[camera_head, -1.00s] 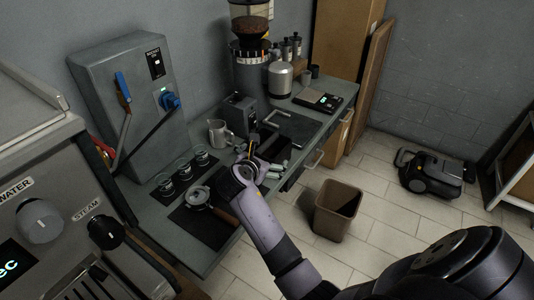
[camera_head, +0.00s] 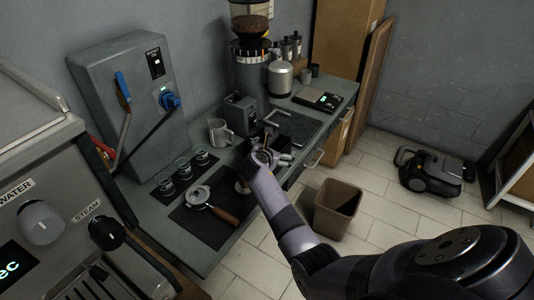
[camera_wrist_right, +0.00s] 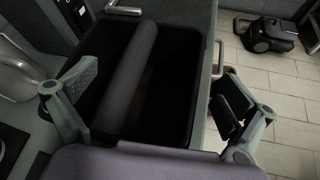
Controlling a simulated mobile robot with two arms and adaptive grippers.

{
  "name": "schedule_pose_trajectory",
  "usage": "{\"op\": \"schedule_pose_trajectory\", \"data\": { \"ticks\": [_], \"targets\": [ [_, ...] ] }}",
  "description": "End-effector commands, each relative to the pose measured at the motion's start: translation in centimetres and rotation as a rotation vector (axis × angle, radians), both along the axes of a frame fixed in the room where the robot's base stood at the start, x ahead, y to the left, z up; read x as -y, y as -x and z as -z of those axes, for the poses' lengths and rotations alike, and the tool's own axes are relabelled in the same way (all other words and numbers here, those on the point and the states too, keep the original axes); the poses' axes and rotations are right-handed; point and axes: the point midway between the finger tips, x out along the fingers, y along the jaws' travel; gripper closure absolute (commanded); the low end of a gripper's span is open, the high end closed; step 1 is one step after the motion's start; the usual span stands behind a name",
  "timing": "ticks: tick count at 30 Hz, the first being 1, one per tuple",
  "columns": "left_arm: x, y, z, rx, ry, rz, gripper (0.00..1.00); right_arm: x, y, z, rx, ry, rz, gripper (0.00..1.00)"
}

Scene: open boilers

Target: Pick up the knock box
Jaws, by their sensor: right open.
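The knock box (camera_wrist_right: 174,62) is a dark, open-topped box with a thick grey bar across it. It fills the middle of the right wrist view. In the head view my right gripper and forearm hide most of it, at the counter's front edge. My right gripper (camera_head: 270,151) is open above the box. In the right wrist view its fingers (camera_wrist_right: 155,92) stand apart, one on the left side of the box and one on the right. I cannot tell whether they touch it. My left gripper is out of view.
A portafilter (camera_head: 201,197) lies on a dark mat left of my arm, near several glasses (camera_head: 183,166). A metal pitcher (camera_head: 218,132) and a dark tray (camera_head: 292,127) stand behind. A brown bin (camera_head: 338,208) stands on the floor.

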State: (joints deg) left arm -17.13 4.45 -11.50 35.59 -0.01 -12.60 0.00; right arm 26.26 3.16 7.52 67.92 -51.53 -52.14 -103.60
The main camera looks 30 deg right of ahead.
Motion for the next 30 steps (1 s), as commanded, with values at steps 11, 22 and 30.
{"op": "schedule_pose_trajectory", "data": {
  "ticks": [11,22,30],
  "targets": [
    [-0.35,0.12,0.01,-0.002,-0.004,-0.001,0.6,-0.01,-0.01,-0.04,0.0,0.0,0.0,0.13],
    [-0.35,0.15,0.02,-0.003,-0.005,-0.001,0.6,-0.03,0.0,-0.03,0.0,0.0,0.0,0.37],
    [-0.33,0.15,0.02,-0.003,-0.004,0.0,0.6,-0.02,0.01,-0.02,0.0,0.0,0.0,0.55]
  ]
}}
